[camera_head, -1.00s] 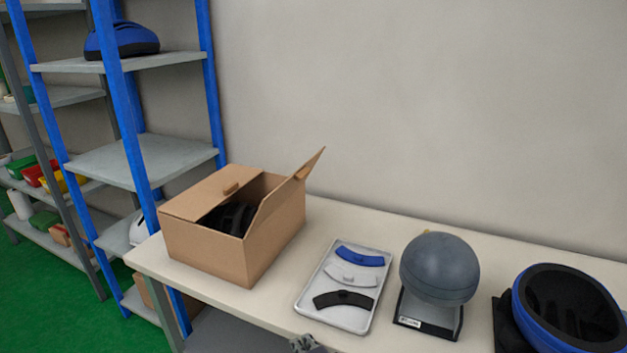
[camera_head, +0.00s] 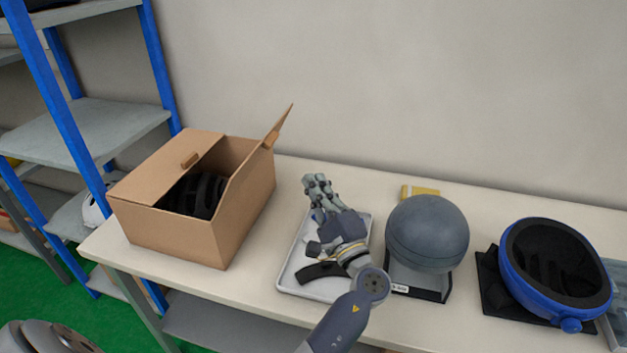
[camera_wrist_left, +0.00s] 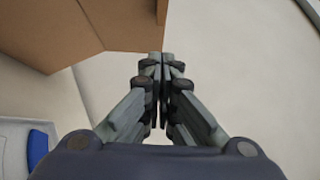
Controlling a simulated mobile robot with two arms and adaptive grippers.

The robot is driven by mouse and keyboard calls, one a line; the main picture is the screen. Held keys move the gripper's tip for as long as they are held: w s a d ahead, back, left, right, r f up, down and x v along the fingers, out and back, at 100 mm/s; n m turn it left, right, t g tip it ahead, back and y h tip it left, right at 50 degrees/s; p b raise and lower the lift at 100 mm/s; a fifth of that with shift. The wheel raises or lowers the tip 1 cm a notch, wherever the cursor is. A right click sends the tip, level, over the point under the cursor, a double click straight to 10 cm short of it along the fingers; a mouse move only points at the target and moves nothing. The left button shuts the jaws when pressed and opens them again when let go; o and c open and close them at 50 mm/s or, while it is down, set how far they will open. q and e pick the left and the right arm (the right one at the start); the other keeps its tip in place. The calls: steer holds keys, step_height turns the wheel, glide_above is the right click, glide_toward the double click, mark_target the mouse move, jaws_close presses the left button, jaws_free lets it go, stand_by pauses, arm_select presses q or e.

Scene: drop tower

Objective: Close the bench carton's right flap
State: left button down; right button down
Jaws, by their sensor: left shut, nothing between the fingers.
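The open cardboard carton (camera_head: 176,236) stands at the left end of the bench. Its left flap (camera_head: 165,168) lies folded in over the opening. Its right flap (camera_head: 280,124) stands up, tilted outward, seen nearly edge-on. A dark ribbed item (camera_head: 197,196) shows inside. My left gripper (camera_head: 316,180) is shut and empty, above the tray to the right of the carton, apart from the flap. In the left wrist view its fingers (camera_wrist_left: 160,58) are together, and brown cardboard of the carton (camera_wrist_left: 45,28) fills the upper left. My right gripper is not in view.
Under my left gripper is a tray (camera_head: 285,282) with curved pads, partly hidden. To its right are a grey sphere on a stand (camera_head: 428,232), a yellow item (camera_head: 420,191) and a blue helmet (camera_head: 590,310). Blue-framed shelving (camera_head: 100,125) stands left. The wall is behind the bench.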

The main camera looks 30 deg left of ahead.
arm_select(q)
steer(key=w+a+r+p, duration=0.2)
steer(key=a+r+p, duration=0.2)
steer(key=a, duration=0.4)
steer(key=shift+w+a, duration=0.35)
steer(key=shift+w, duration=0.05)
steer(key=shift+r, duration=0.1)
